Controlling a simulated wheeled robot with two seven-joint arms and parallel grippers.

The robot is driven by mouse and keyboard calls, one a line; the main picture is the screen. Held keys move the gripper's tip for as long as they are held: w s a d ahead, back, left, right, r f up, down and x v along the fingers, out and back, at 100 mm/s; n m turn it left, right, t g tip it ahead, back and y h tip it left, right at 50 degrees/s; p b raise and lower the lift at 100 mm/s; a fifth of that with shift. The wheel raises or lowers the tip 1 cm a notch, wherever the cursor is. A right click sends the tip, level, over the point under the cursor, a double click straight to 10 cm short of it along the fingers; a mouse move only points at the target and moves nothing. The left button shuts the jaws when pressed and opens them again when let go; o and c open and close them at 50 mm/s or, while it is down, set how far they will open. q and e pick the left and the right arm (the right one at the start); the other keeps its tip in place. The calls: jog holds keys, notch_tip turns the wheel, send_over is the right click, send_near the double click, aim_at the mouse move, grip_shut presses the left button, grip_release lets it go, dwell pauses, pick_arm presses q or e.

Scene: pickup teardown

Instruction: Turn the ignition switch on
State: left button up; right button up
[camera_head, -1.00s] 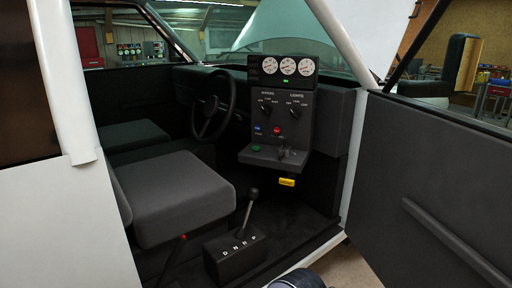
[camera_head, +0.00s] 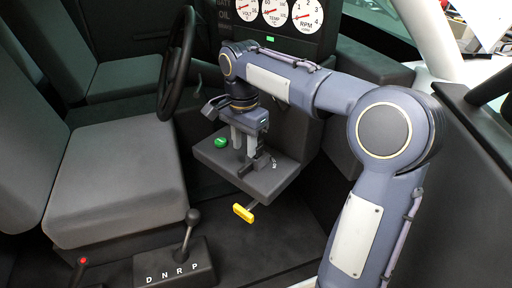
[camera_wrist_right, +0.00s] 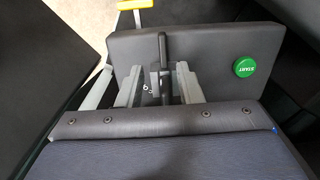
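The ignition switch, a dark upright lever-like piece (camera_wrist_right: 163,52), stands on the console's dark grey shelf (camera_wrist_right: 205,48). In the head view the switch (camera_head: 257,161) is partly hidden by my right gripper (camera_head: 243,146). My right gripper comes down over the shelf from above. In the right wrist view its two grey fingers (camera_wrist_right: 159,87) are apart, one on each side of the switch, with small gaps that suggest it is not clamped. A green START button (camera_head: 221,143) is on the same shelf; it also shows in the right wrist view (camera_wrist_right: 244,67). My left gripper is not in view.
A yellow handle (camera_head: 243,213) hangs below the shelf. The gear selector (camera_head: 189,228) rises from the floor in front, beside the grey seat (camera_head: 115,180). The steering wheel (camera_head: 176,65) is left of the console. Gauges (camera_head: 274,12) sit above my forearm.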

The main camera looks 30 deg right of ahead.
aim_at(243, 168)
jog(key=f, duration=0.7)
jog(key=shift+w+a+f, duration=0.15)
jog(key=shift+a+f, duration=0.15)
grip_shut()
